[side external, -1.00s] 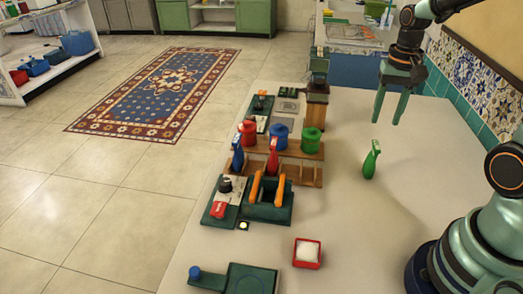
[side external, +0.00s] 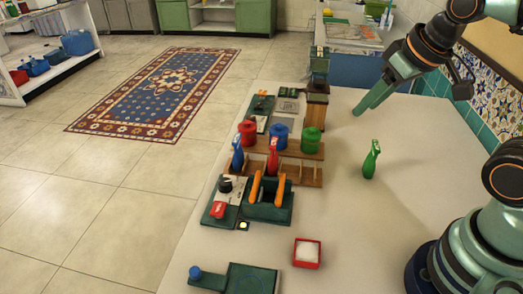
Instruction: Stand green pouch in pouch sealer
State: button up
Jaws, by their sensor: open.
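The green pouch (side external: 371,160) stands upright on the pale table, right of the wooden rack and apart from everything else. My gripper (side external: 363,106) is open and empty, behind and above the pouch. Its green fingers slant down to the left and nearly overlap in this view. A dark green device with two orange arms (side external: 267,198) stands left of the pouch and nearer the camera; it looks like the pouch sealer, though I cannot be certain. I see no pouch between its arms.
A wooden rack (side external: 313,173) holds a red pouch (side external: 273,157) and a blue pouch (side external: 237,154), with red, blue and green canisters (side external: 312,140) behind. A red tray (side external: 307,253) with white contents lies in front. The table right of the rack is mostly clear.

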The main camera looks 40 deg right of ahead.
dwell(0.4)
jog(key=m+g, duration=0.6)
jog(key=m, duration=0.3)
send_over(376, 144)
notch_tip(376, 144, down, 7)
jog(key=f, duration=0.5)
jog(key=shift+s+a+f, duration=0.15)
jog(key=shift+s+f, duration=0.05)
jog(key=shift+f, duration=0.2)
jog(key=shift+w+f, duration=0.2)
jog(key=shift+f, duration=2.8)
grip_shut()
